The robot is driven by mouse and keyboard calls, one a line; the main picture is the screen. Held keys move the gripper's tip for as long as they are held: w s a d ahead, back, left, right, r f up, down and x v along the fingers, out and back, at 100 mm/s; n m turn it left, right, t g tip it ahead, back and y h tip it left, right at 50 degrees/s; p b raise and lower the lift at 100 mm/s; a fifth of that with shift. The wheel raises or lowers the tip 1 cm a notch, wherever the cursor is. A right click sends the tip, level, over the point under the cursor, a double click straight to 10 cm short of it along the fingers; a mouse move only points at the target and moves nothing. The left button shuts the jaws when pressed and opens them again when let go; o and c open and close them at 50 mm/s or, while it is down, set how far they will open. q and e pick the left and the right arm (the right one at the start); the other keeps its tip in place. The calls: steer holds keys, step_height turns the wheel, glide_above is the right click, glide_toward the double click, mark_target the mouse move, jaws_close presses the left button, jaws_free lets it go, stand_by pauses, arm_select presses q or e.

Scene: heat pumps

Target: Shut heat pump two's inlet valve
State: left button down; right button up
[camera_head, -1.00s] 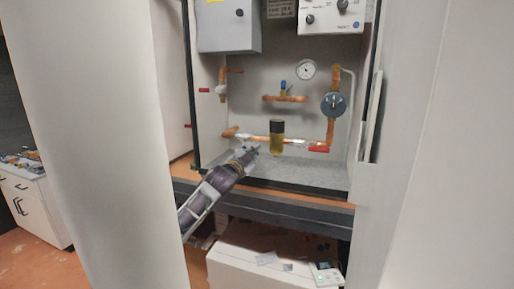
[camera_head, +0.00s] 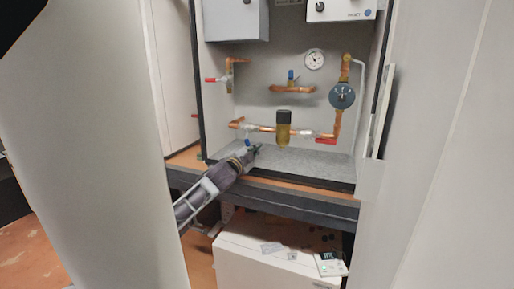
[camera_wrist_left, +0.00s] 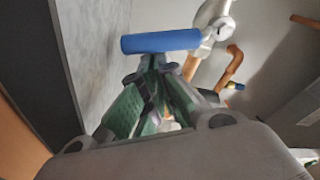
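A valve with a blue handle (camera_head: 249,143) sits at the left end of the lower copper pipe. The blue handle (camera_wrist_left: 160,41) lies crosswise just past my left fingertips in the left wrist view. My left gripper (camera_head: 257,150) is beside and slightly below that valve; its green-padded fingers (camera_wrist_left: 150,65) converge to tips close together. Nothing is visible between them, and I cannot tell whether they touch the handle. Other valves have a red handle at upper left (camera_head: 211,80), a red one at lower right (camera_head: 326,141) and a blue one in the middle (camera_head: 291,75). My right gripper is out of view.
A brass-coloured filter bowl (camera_head: 284,130) hangs on the lower pipe, right of my gripper. A round dark pump (camera_head: 342,96) and a pressure gauge (camera_head: 314,59) are at right. Cabinet side walls flank the opening. A white box (camera_head: 270,262) stands underneath.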

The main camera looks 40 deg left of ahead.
arm_select(q)
steer(key=shift+a+f+m, duration=0.3)
steer(key=shift+a+f, duration=0.05)
steer(key=shift+f, duration=0.1)
steer(key=shift+s+a+f, duration=0.2)
steer(key=shift+a+f, duration=0.2)
steer(key=shift+a, duration=0.4)
steer(key=shift+p, duration=0.35)
